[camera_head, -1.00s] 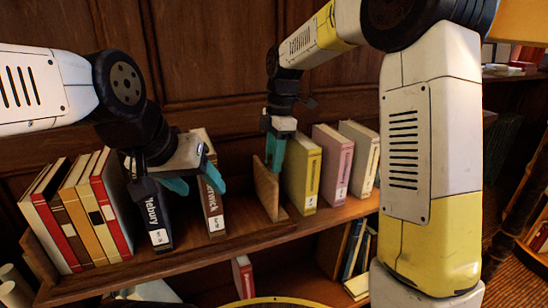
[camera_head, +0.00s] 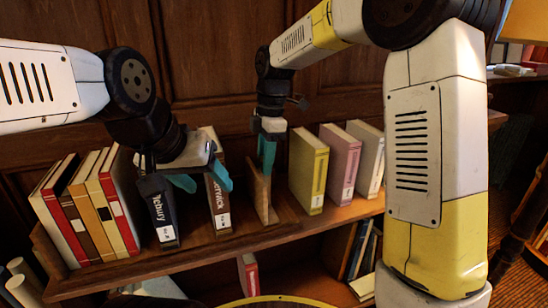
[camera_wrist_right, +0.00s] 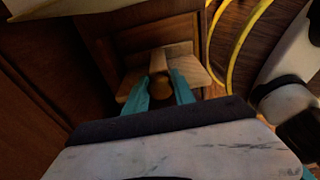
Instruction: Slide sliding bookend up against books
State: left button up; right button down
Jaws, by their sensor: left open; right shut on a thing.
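The wooden sliding bookend (camera_head: 261,197) stands upright on the shelf, with a gap between it and the brown book (camera_head: 218,208) to its left. My right gripper (camera_head: 267,168) is shut on the bookend's top from above. In the right wrist view, its teal fingers (camera_wrist_right: 160,88) close on the bookend (camera_wrist_right: 158,60). The dark blue book (camera_head: 160,212) stands left of the brown book, apart from it. My left gripper (camera_head: 203,182) is open over the tops of these two books and partly hides them. I cannot tell whether it touches them.
Several red, tan and white books (camera_head: 88,205) stand at the shelf's left end. Right of the bookend, past a gap, stand a yellow book (camera_head: 309,172), a pink book (camera_head: 342,165) and a pale book (camera_head: 368,160). More books (camera_head: 357,250) stand on the lower shelf.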

jog(key=shift+s+a, duration=0.3)
jog(key=shift+a, duration=0.6)
jog(key=shift+s+a, duration=0.35)
jog(key=shift+a, duration=0.55)
jog(key=shift+s+a, duration=0.4)
jog(key=shift+a, duration=0.45)
jog(key=shift+s+a, duration=0.35)
jog(key=shift+a, duration=0.55)
jog(key=s+a, duration=0.2)
jog(key=a, duration=0.3)
jog(key=shift+s+a, duration=0.2)
jog(key=shift+a, duration=0.2)
jog(key=shift+s+a, duration=0.4)
jog(key=shift+a, duration=0.5)
jog(key=shift+s+a, duration=0.35)
jog(key=shift+a, duration=0.6)
jog(key=shift+s+a, duration=0.4)
jog(key=shift+a, duration=0.5)
